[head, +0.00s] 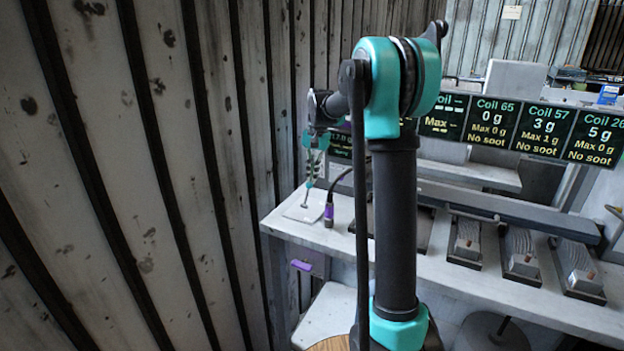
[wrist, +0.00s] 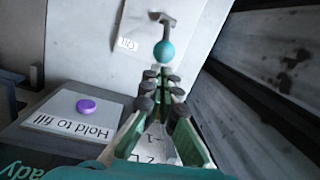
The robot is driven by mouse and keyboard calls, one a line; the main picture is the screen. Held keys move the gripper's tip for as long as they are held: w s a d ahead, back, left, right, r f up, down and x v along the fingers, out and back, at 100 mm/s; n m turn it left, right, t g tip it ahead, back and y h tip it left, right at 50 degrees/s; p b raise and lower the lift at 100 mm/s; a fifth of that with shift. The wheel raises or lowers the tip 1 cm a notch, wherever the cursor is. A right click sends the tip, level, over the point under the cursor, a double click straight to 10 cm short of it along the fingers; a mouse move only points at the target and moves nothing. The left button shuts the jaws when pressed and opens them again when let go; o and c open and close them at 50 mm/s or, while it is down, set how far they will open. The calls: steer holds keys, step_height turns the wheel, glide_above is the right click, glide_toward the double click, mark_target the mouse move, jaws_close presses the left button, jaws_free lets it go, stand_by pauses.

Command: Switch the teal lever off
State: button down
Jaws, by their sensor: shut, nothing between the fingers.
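The teal lever shows in the wrist view as a round teal knob (wrist: 165,52) on a dark metal stem, mounted on a pale plate (wrist: 90,45). A small label with upside-down lettering, hard to read, is beside the stem. My gripper (wrist: 162,82) is shut and empty, its fingertips just short of the knob in the picture; I cannot tell whether they touch it. In the head view my gripper (head: 312,172) points down at the lever's white plate (head: 298,213) at the left end of the bench. The knob is small there and partly merges with the gripper.
A purple button (wrist: 86,106) marked "Hold to fill" sits at left in the wrist view. A black nozzle with a purple band (head: 328,214) stands right of the lever plate. A ribbed wall (head: 150,190) is close on the left. Coil display screens (head: 540,130) hang at right.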

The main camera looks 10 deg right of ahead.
steer(key=shift+f, duration=0.5)
steer(key=shift+s+a+r, duration=0.1)
steer(key=shift+s, duration=0.05)
steer(key=shift+s+a+r+t, duration=0.1)
steer(key=shift+s+t, duration=0.05)
steer(key=shift+t, duration=0.15)
steer(key=shift+s+r+h, duration=0.1)
steer(key=shift+h, duration=0.2)
steer(key=shift+s+a+r+t+h, duration=0.3)
steer(key=shift+s+a+t+h, duration=0.15)
steer(key=shift+t, duration=0.15)
steer(key=shift+s+a+r+t+h, duration=0.25)
steer(key=shift+s+a+t+h, duration=0.15)
steer(key=shift+t, duration=0.2)
steer(key=s+t+h, duration=0.1)
steer(key=s+a+t+h, duration=0.1)
steer(key=t, duration=0.1)
steer(key=shift+s+a+r, duration=0.25)
steer(key=shift+a+r, duration=0.05)
steer(key=shift+s+a+f+t+h, duration=0.2)
steer(key=shift+s+a+t+h, duration=0.4)
steer(key=shift+s+t, duration=0.2)
steer(key=shift+s+a+f+t+h, duration=0.15)
steer(key=shift+s+a+t+h, duration=0.35)
steer(key=shift+s+t, duration=0.3)
steer(key=shift+s, duration=0.15)
